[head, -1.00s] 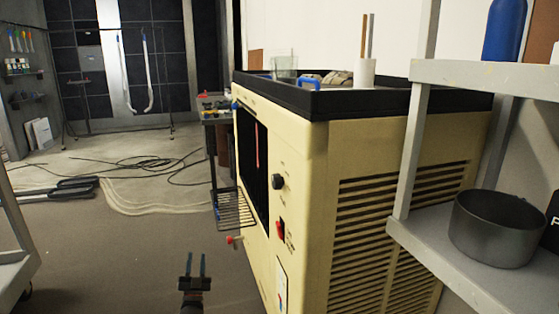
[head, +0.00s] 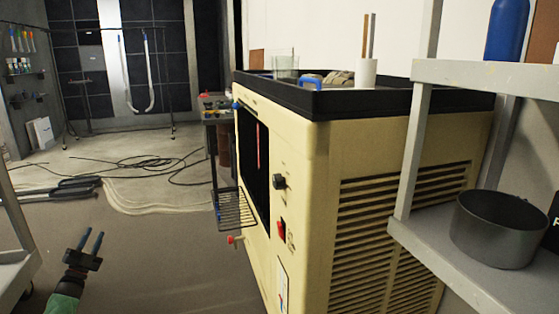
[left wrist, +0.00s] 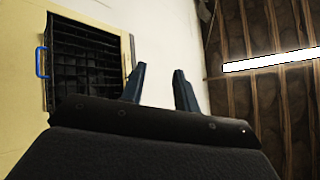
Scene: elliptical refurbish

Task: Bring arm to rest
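My left gripper (head: 90,243) is at the lower left of the head view, over the floor and left of the cream machine. Its two fingers are apart with nothing between them. In the left wrist view the gripper (left wrist: 160,85) also shows two spread, empty fingers, with the cream machine's dark opening and a blue handle (left wrist: 41,62) beyond them on the left. My right gripper is not in either view.
The cream machine (head: 318,150) with a black top tray fills the middle. A grey shelf (head: 420,240) with a dark pot (head: 497,228) and a blue bottle (head: 505,30) stands at the right. Cables (head: 150,165) lie on the floor; a cart (head: 12,230) is at the left edge.

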